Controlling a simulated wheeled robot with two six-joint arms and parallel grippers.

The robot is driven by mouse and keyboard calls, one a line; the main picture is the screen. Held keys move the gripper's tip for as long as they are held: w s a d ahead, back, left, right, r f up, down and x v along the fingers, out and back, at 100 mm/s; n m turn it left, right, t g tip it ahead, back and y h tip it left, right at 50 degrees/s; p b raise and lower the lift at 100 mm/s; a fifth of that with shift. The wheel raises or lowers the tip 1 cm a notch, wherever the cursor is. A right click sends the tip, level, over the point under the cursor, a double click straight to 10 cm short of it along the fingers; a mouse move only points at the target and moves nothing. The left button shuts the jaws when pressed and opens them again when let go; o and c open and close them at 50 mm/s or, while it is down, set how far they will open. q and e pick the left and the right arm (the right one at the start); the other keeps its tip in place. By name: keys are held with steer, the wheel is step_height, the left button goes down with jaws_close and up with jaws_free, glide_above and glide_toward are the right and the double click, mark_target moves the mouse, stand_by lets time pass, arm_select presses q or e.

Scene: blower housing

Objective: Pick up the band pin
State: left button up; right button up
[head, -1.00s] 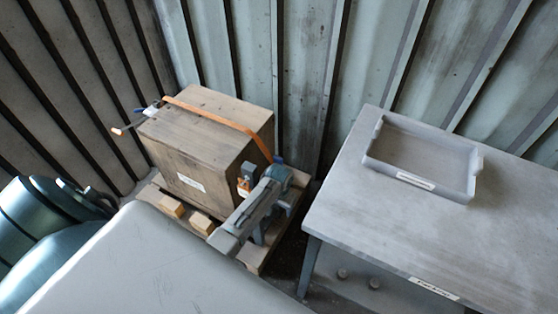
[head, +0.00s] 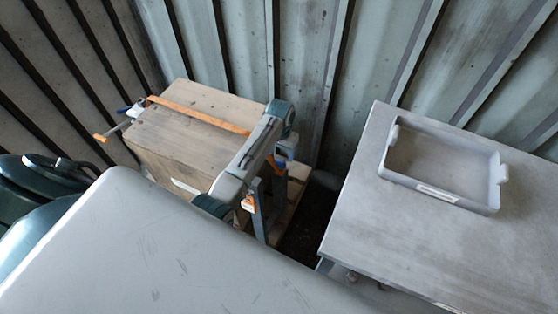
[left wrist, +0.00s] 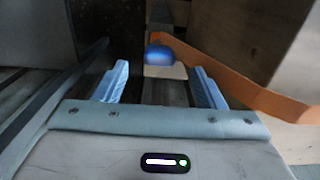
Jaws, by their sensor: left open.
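The band pin (left wrist: 158,53) has a round blue head and shows in the left wrist view, beside the end of an orange band (left wrist: 240,82). My left gripper (left wrist: 160,70) is open, with one pale blue finger on each side of the view. The pin head lies between and beyond the fingertips, apart from both. In the head view my left arm reaches over the right side of a wooden crate (head: 160,140) with the orange band (head: 195,115) across its top. The gripper hides the pin there. My right gripper is not in view.
A lever with an orange handle (head: 101,138) sticks out at the crate's left end. A grey table (head: 360,215) with a shallow open tray (head: 440,195) stands at the right. Corrugated metal walls close off the back. Dark green rounded objects (head: 40,190) stand at the left.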

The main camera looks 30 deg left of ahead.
mark_target(280, 160)
arm_select(q)
steer(key=shift+w+f, duration=0.15)
steer(key=shift+f, duration=3.4)
steer(key=c, duration=1.1)
